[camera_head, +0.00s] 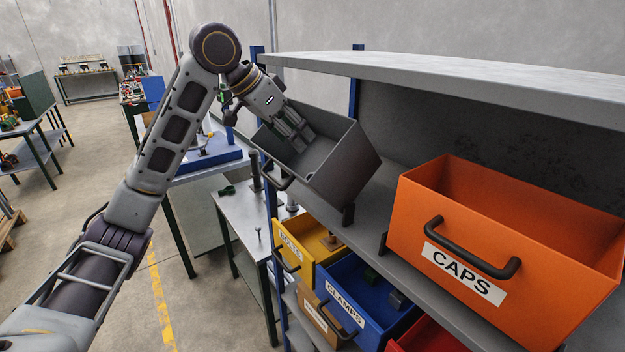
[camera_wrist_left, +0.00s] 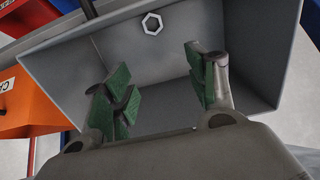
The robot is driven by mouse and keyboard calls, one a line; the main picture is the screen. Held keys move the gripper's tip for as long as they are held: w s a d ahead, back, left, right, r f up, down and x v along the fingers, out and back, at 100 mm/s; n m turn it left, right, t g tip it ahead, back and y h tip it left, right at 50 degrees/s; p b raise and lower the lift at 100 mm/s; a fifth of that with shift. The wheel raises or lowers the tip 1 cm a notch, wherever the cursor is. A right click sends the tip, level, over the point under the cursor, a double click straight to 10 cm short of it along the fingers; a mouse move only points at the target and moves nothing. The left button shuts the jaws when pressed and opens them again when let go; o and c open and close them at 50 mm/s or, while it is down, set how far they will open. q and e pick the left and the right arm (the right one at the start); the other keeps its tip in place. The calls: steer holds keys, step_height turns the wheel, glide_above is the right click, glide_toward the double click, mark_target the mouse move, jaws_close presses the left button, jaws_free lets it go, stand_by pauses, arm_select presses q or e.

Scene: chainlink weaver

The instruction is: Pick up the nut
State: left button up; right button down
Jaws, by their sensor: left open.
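The nut (camera_wrist_left: 152,23) is a small, light grey hexagonal ring. In the left wrist view it lies inside the dark grey bin (camera_wrist_left: 75,70), near the top of the picture. My left gripper (camera_wrist_left: 160,90) is open, its green-padded fingers spread and empty. The nut shows beyond the fingertips, apart from them. In the head view my left gripper (camera_head: 295,135) reaches down into the grey bin (camera_head: 343,168), which sits tilted on the shelf. The nut cannot be made out clearly in the head view. My right gripper is not in view.
An orange bin labelled CAPS (camera_head: 480,245) stands right of the grey bin. A shelf board (camera_head: 450,80) runs above both. Below are a yellow bin (camera_head: 295,250) and a blue CLAMPS bin (camera_head: 365,300). A small metal table (camera_head: 245,215) stands to the left.

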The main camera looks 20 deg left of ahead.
mark_target(310, 173)
arm_select(q)
steer(key=shift+f, duration=2.7)
steer(key=shift+p+x, duration=0.4)
steer(key=shift+x, duration=0.7)
steer(key=shift+d+f, duration=0.1)
steer(key=shift+f, duration=0.2)
steer(key=shift+p+x, duration=0.5)
steer(key=shift+x, duration=1.45)
steer(key=shift+w+d+f, duration=0.2)
steer(key=shift+w+f, duration=0.1)
steer(key=shift+f, duration=0.1)
